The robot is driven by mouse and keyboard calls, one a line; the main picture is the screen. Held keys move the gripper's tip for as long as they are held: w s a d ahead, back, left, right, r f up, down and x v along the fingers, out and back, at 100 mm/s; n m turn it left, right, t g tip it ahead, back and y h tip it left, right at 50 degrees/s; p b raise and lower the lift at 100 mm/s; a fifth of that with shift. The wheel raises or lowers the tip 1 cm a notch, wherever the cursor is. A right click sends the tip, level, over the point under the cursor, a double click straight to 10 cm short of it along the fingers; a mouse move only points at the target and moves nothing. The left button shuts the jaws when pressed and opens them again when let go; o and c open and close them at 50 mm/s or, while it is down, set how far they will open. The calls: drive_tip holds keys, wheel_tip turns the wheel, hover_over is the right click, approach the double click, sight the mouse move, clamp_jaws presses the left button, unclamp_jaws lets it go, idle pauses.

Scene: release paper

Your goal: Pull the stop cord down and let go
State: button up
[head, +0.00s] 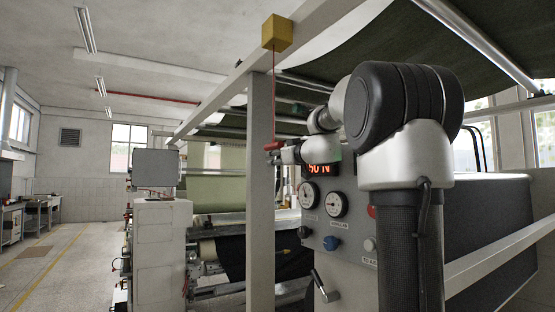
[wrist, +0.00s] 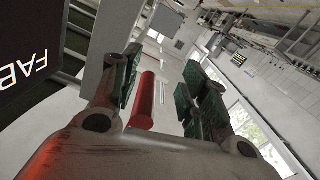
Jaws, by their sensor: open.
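The stop cord (head: 274,95) is a thin red line hanging from a yellow box (head: 277,33) on the overhead beam. Its red handle (head: 272,146) is at the cord's lower end, and my gripper (head: 270,154) is right at it. In the wrist view the red handle (wrist: 145,98) shows between the spread dark finger pads of my gripper (wrist: 164,88), closer to the left finger. The fingers are open, and whether either one touches the handle I cannot tell.
A pale upright post (head: 260,200) stands close behind the cord. A grey control panel (head: 340,235) with gauges and knobs is below my arm. A grey machine cabinet (head: 158,240) stands to the left. The floor (head: 50,260) at far left is open.

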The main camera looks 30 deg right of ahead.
drive_tip(key=s, duration=1.1)
drive_tip(key=shift+s+d, duration=0.2)
drive_tip(key=shift+s, duration=0.05)
